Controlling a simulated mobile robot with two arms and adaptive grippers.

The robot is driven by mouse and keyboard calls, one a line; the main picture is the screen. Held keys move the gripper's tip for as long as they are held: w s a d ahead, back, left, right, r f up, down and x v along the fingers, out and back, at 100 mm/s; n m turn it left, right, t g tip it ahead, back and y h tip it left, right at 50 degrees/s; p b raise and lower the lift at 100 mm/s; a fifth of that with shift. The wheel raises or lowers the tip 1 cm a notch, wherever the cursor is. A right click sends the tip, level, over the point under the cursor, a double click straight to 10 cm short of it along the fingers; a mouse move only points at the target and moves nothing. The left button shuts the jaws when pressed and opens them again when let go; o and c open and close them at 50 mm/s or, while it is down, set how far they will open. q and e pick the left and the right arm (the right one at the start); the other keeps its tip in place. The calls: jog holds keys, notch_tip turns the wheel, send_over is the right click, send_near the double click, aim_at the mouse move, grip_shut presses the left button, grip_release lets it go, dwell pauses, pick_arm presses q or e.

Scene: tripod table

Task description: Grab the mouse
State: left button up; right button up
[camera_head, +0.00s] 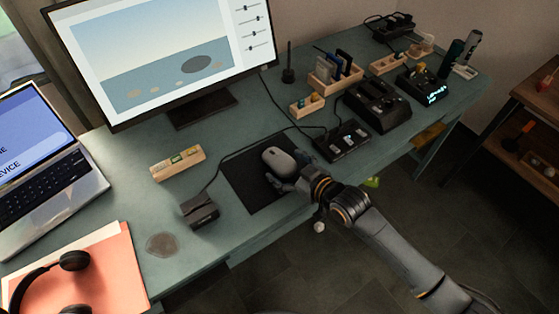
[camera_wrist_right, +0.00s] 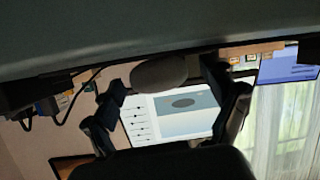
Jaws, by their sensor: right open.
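The grey mouse (camera_head: 278,161) lies on a black mouse pad (camera_head: 243,180) near the front edge of the teal desk (camera_head: 240,122). My right gripper (camera_head: 287,171) is at the front side of the mouse, low over the pad, with its fingers spread. In the right wrist view, which looks upside down, the mouse (camera_wrist_right: 158,72) shows between the two open fingers (camera_wrist_right: 163,84). I cannot tell whether either finger touches it. The head view partly hides the mouse's near end behind the gripper. My left gripper is not in view.
A monitor (camera_head: 165,45) stands behind the pad. A small dark box (camera_head: 200,210) with a cable is left of the pad. A black device (camera_head: 343,140) is close on the right. A laptop (camera_head: 45,165) and headphones (camera_head: 74,261) are at the left.

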jog(key=shift+c, duration=0.4)
jog(key=c, duration=1.2)
jog(key=shift+r, duration=0.1)
